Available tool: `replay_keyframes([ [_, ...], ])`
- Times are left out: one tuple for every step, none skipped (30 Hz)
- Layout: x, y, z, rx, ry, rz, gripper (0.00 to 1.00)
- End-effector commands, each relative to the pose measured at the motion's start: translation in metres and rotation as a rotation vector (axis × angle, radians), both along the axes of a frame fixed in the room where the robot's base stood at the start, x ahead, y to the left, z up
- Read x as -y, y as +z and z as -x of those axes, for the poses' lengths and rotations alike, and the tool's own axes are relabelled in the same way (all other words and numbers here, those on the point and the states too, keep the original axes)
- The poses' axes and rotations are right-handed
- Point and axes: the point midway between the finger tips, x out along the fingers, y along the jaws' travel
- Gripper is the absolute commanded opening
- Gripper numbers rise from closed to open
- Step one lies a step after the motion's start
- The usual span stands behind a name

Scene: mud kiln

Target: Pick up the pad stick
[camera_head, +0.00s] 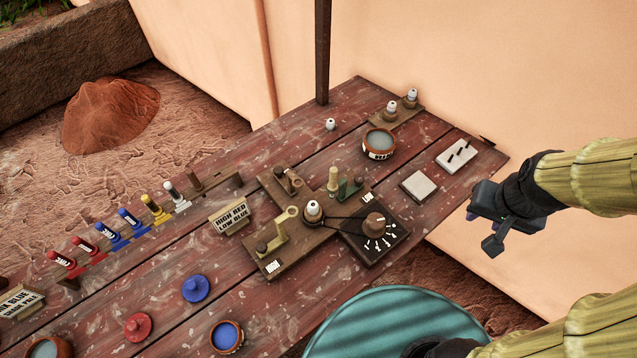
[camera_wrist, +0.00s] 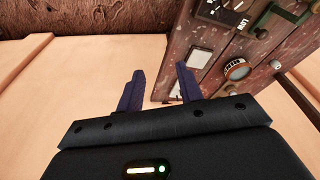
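I cannot tell for certain which thing is the pad stick. A pale round-topped peg (camera_head: 333,178) stands on the wooden device. My gripper (camera_head: 484,230) is off the table's right end, apart from everything. In the wrist view my gripper (camera_wrist: 160,85) has its two dark fingers spread with nothing between them. The pale pad also shows there (camera_wrist: 200,57), beyond the right finger.
A teal round surface (camera_head: 390,325) is at the front. A dark post (camera_head: 322,50) rises behind the table.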

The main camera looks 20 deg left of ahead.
Motion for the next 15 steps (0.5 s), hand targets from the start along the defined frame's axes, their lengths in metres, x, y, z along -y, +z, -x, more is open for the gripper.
replay_keyframes([
  [0.0,0.0,0.0,0.0,0.0,0.0,0.36],
  [0.0,0.0,0.0,0.0,0.0,0.0,0.36],
  [0.0,0.0,0.0,0.0,0.0,0.0,0.36],
  [0.0,0.0,0.0,0.0,0.0,0.0,0.36],
  [0.0,0.0,0.0,0.0,0.0,0.0,0.36],
  [0.0,0.0,0.0,0.0,0.0,0.0,0.36],
  [0.0,0.0,0.0,0.0,0.0,0.0,0.36],
  [0.0,0.0,0.0,0.0,0.0,0.0,0.36],
  [0.0,0.0,0.0,0.0,0.0,0.0,0.36],
  [0.0,0.0,0.0,0.0,0.0,0.0,0.4],
  [0.0,0.0,0.0,0.0,0.0,0.0,0.42],
  [-0.001,0.001,-0.001,-0.001,0.0,-0.001,0.42],
  [-0.003,0.002,-0.002,-0.003,0.0,-0.002,0.42],
  [-0.006,0.004,-0.004,-0.005,0.001,-0.003,0.42],
  [-0.011,0.006,-0.008,-0.01,-0.001,-0.006,0.42],
])
